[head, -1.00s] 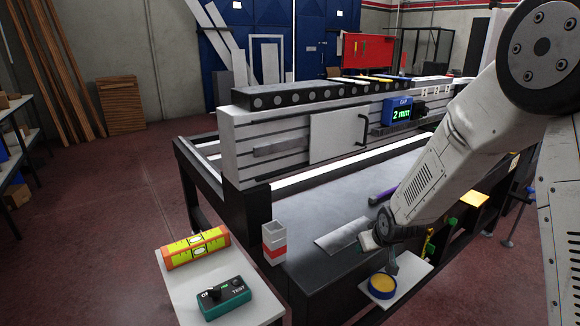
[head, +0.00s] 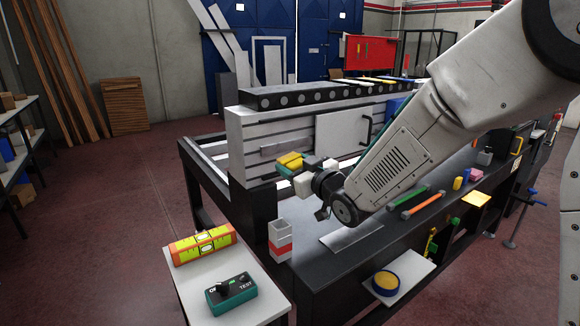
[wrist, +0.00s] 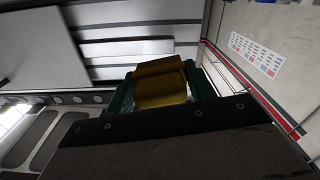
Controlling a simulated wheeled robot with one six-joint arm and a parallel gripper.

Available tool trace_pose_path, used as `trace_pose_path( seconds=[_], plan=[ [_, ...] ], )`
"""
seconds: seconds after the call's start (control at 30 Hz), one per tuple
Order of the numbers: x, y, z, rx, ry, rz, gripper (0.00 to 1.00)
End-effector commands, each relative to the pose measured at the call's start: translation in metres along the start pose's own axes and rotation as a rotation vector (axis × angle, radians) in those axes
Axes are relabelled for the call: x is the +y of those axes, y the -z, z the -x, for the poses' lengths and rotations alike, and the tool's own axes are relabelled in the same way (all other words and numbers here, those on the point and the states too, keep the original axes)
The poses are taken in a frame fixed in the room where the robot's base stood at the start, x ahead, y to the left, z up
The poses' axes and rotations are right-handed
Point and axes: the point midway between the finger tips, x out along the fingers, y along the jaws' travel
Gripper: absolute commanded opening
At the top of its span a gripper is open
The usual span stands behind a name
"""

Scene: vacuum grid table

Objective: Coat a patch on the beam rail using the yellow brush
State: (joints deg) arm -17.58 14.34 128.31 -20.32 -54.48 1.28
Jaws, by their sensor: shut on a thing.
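The beam rail (head: 246,140) is a long pale grey slotted beam standing on the dark table. My gripper (head: 289,168) is in front of the slotted face, near its left end. It is shut on the yellow brush (head: 291,159), a small yellow block-like thing between green fingers. In the wrist view the yellow brush (wrist: 160,82) sits between the green fingers, with the slots of the beam rail (wrist: 135,48) behind it. I cannot tell whether the brush touches the face. Its bristles do not show clearly. No coated patch is distinguishable.
A white panel (head: 338,138) with a black handle stands on the beam face, right of my gripper. A red and white holder (head: 280,240) is at the table corner. A level (head: 203,244) and a tester box (head: 231,294) lie on a side shelf. Green and orange tools lie on the worktop.

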Motion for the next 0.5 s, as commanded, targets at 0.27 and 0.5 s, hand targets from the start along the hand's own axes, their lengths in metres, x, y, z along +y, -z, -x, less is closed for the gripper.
trace_pose_path(
  seconds=[0.27,0.5],
  plan=[
    [-0.002,0.001,-0.022,0.002,0.004,0.000,0.36],
    [-0.001,0.001,-0.046,0.002,0.002,-0.001,0.36]
  ],
)
